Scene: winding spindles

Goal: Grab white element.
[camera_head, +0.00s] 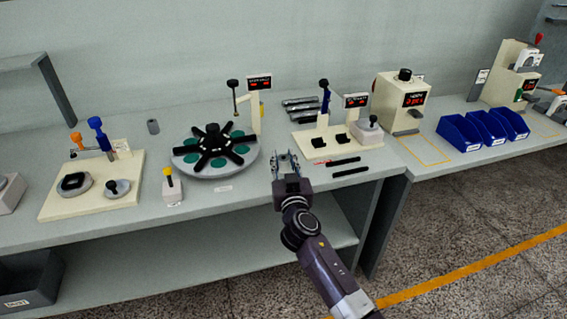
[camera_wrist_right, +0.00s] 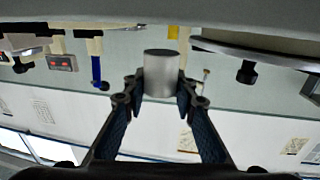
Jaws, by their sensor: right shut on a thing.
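My right gripper (camera_head: 286,160) is above the front part of the table, between the round turntable and the cream fixture to its right. In the right wrist view, its two fingers (camera_wrist_right: 160,88) are shut on a light grey-white cylinder (camera_wrist_right: 161,76) with a darker end face. The cylinder is hard to make out in the head view. My left gripper is not in view.
A turntable (camera_head: 188,168) with black arms and green discs is left of the gripper. A yellow-topped block (camera_head: 172,188) stands near the front edge. Two black bars (camera_head: 350,171) lie right of the gripper. Blue bins (camera_head: 460,133) are farther right.

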